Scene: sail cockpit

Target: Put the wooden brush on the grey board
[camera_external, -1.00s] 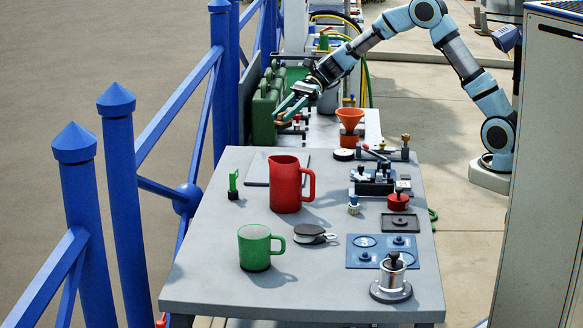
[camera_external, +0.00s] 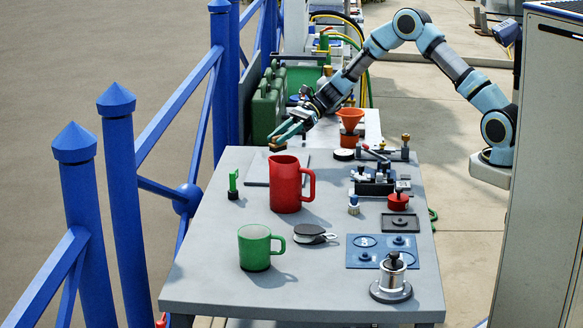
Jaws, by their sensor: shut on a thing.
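My gripper (camera_external: 281,139) is shut on the wooden brush (camera_external: 277,146), a small brown piece at its fingertips. It holds the brush in the air near the far edge of the table, above or just behind the grey board. The grey board (camera_external: 257,170) is a thin flat slab at the far left of the table. The red jug in front hides part of its right side. I cannot tell the exact height of the brush over the board.
The red jug (camera_external: 286,186) stands close in front of the board. A green upright piece (camera_external: 233,183) stands left of it. An orange funnel (camera_external: 350,120) and a black lever device (camera_external: 374,180) are to the right. A green mug (camera_external: 255,247) stands nearer.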

